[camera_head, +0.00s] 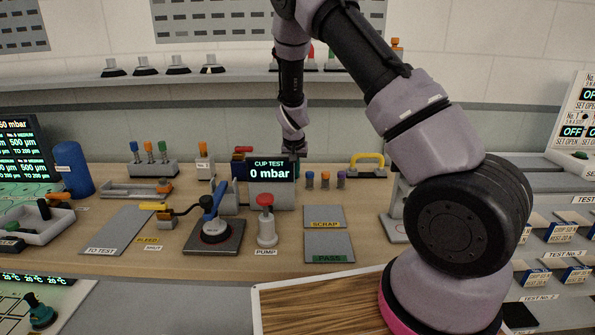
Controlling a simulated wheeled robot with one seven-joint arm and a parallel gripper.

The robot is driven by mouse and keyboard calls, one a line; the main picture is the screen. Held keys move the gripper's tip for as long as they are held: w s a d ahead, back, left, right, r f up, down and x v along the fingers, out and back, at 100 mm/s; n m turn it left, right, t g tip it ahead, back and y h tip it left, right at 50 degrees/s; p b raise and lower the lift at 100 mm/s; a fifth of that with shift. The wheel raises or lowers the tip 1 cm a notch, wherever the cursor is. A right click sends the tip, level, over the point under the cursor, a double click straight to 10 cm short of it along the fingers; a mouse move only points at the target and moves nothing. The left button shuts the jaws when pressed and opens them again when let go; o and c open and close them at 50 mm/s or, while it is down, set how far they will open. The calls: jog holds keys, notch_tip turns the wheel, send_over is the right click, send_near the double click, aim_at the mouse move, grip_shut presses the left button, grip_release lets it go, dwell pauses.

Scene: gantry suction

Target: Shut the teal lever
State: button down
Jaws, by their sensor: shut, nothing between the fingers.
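My gripper (292,152) is at the back of the bench, pointing down just behind the right end of the "CUP TEST" display (265,170). It is shut and empty; its fingertips are small and partly hidden. A dark teal patch shows beside the fingertips, partly hidden by the display and gripper. It may be the teal lever, but I cannot tell its position or whether the gripper touches it. A teal-topped control (40,312) stands on the panel at the lower left, far from my gripper.
A red lever (243,150) shows behind the display's left end. A yellow bleed lever (155,207), a blue-handled suction cup (215,225) and a red-knobbed pump (266,220) stand in front. A yellow handle (367,160) is right of my gripper. A shelf (200,78) runs behind.

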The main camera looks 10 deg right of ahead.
jog(key=shift+s+a+m+h, duration=0.25)
jog(key=shift+s+m+h, duration=0.05)
jog(key=shift+m, duration=0.5)
jog(key=shift+s+a, duration=0.1)
jog(key=shift+a, duration=0.05)
